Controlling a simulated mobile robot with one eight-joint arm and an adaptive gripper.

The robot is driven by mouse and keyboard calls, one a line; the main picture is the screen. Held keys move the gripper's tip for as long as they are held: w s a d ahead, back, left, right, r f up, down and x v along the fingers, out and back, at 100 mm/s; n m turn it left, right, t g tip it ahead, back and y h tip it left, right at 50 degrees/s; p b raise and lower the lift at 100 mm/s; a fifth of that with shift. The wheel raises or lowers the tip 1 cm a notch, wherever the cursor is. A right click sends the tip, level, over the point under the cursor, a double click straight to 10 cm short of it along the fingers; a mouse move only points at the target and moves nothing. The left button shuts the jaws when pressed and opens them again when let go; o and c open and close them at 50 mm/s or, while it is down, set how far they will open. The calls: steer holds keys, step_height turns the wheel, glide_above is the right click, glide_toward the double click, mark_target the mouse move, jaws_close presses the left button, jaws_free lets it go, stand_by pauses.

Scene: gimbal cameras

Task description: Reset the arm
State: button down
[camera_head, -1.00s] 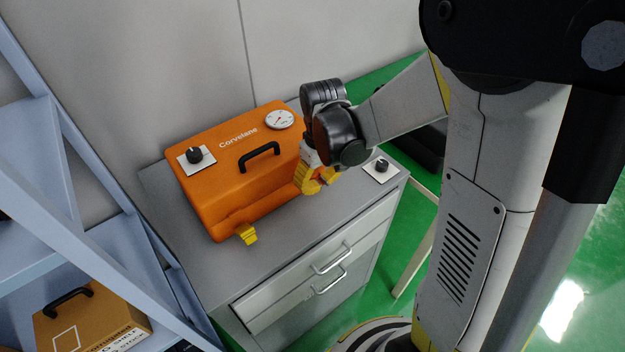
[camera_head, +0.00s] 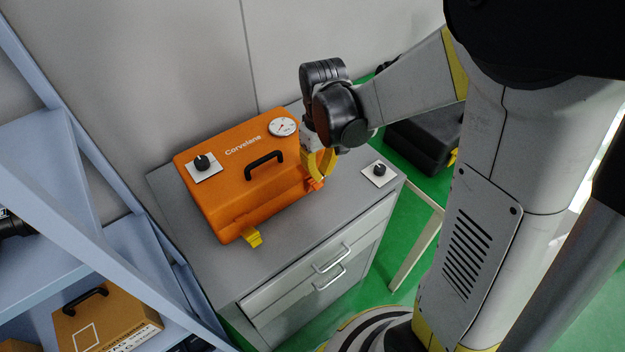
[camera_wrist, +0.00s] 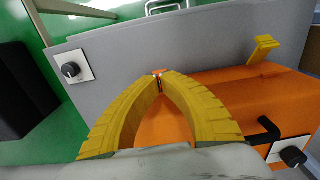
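My gripper (camera_head: 318,172) has yellow fingers and is at the right front corner of the orange case (camera_head: 225,195). In the wrist view, the fingertips (camera_wrist: 159,76) meet in a pointed arch over the case's edge, with no clear object held. A small orange fitting (camera_head: 315,184) on the case shows just below the fingers; whether they touch it I cannot tell. The case has a black handle, a dial gauge (camera_head: 283,127), a black knob (camera_head: 202,162) and a yellow latch (camera_head: 251,238) sticking out at the front left.
The case stands on a grey drawer cabinet (camera_head: 225,275). A second knob on a white plate (camera_head: 379,172) is on the cabinet's right side. A blue shelf (camera_head: 75,215) with a brown box (camera_head: 105,320) is at left. A black case (camera_head: 425,140) lies on the green floor behind.

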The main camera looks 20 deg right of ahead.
steer(key=shift+r, duration=0.1)
stand_by(0.4)
steer(key=s+r+m+t+b, duration=0.2)
steer(key=s+r+m+t, duration=0.1)
steer(key=s+r+t, duration=0.4)
steer(key=s+r, duration=0.3)
steer(key=r, duration=0.1)
steer(key=shift+s+a+m, duration=0.3)
steer(key=shift+s, duration=0.1)
steer(key=shift+r, duration=0.2)
